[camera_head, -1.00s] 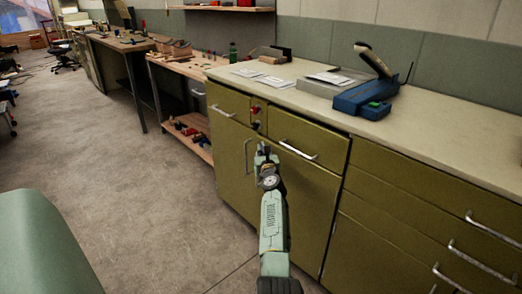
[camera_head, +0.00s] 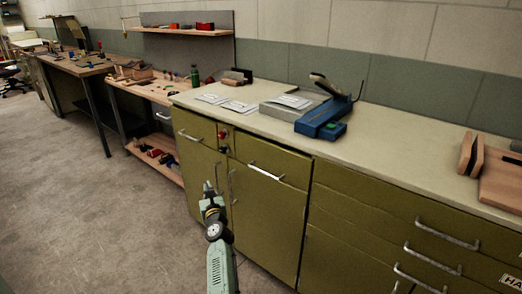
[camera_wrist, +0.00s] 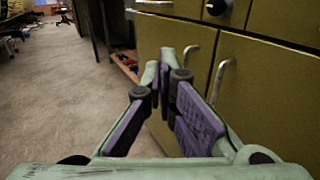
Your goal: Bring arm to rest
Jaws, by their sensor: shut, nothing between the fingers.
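My gripper (camera_head: 209,188) is at the end of my pale green arm, low in front of the olive cabinet (camera_head: 262,215) in the head view. In the wrist view my gripper (camera_wrist: 164,75) shows its two fingers with purple pads, the tips together and nothing between them. Behind the fingers are olive cabinet doors (camera_wrist: 270,85) with metal handles. I cannot tell how far the fingertips are from the doors.
A pale counter (camera_head: 400,150) carries papers (camera_head: 238,107), a blue machine (camera_head: 322,118) and a wooden piece (camera_head: 500,182) at the right. Workbenches (camera_head: 75,65) stand at the far left. The grey floor (camera_head: 90,210) to the left is open.

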